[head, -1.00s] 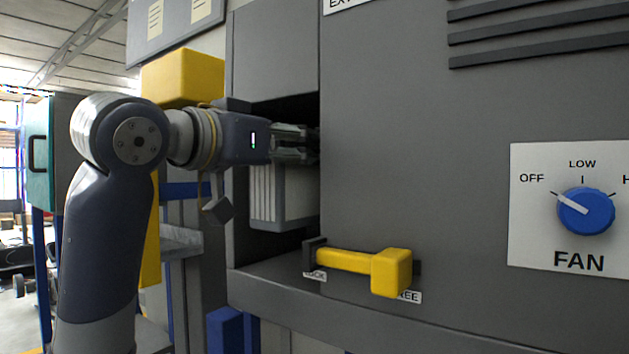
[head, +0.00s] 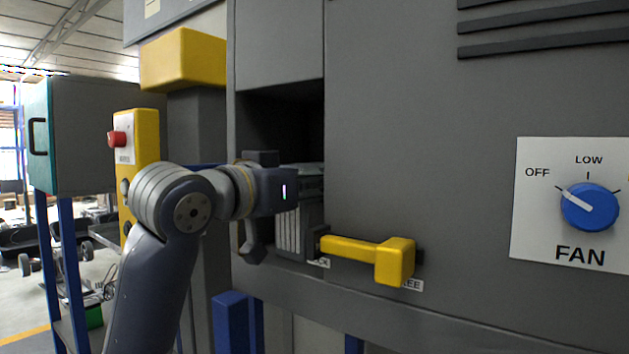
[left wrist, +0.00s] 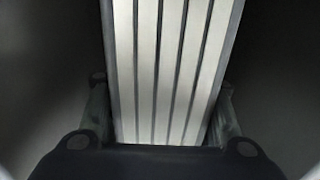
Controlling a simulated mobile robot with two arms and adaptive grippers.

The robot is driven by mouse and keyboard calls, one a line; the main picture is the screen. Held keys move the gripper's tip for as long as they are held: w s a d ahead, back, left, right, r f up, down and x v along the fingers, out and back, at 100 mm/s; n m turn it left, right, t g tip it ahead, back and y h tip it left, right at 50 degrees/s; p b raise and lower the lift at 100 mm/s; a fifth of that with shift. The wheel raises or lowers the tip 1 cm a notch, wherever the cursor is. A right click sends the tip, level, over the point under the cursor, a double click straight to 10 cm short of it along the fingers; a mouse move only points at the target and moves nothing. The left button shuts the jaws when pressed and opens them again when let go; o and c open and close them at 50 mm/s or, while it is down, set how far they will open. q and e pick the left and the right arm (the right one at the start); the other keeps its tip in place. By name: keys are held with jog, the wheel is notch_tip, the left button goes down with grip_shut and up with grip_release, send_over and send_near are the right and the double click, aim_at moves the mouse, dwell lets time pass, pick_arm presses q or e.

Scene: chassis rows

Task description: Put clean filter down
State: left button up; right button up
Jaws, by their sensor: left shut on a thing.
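The clean filter (head: 289,230), pale with dark pleat lines and a grey frame, stands upright inside the dark opening of the grey cabinet. My left gripper (head: 308,172) reaches into the opening and is shut on the filter near its top. In the left wrist view the filter (left wrist: 172,70) runs between the two fingers of my left gripper (left wrist: 160,120). The filter's lower edge is close to the floor of the opening; I cannot tell whether it touches. My right gripper is not in view.
A yellow latch handle (head: 360,250) lies across the front of the opening's lower right edge. A blue fan knob (head: 590,207) is on a white panel, pointing toward OFF. A yellow post with a red button (head: 117,139) stands behind my left arm.

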pick_arm(q)
jog(key=shift+f, duration=0.1)
jog(key=o, duration=1.2)
jog(key=shift+s, duration=0.1)
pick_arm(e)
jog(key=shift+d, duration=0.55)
pick_arm(q)
jog(key=b+v, duration=0.7)
jog(key=v, duration=0.5)
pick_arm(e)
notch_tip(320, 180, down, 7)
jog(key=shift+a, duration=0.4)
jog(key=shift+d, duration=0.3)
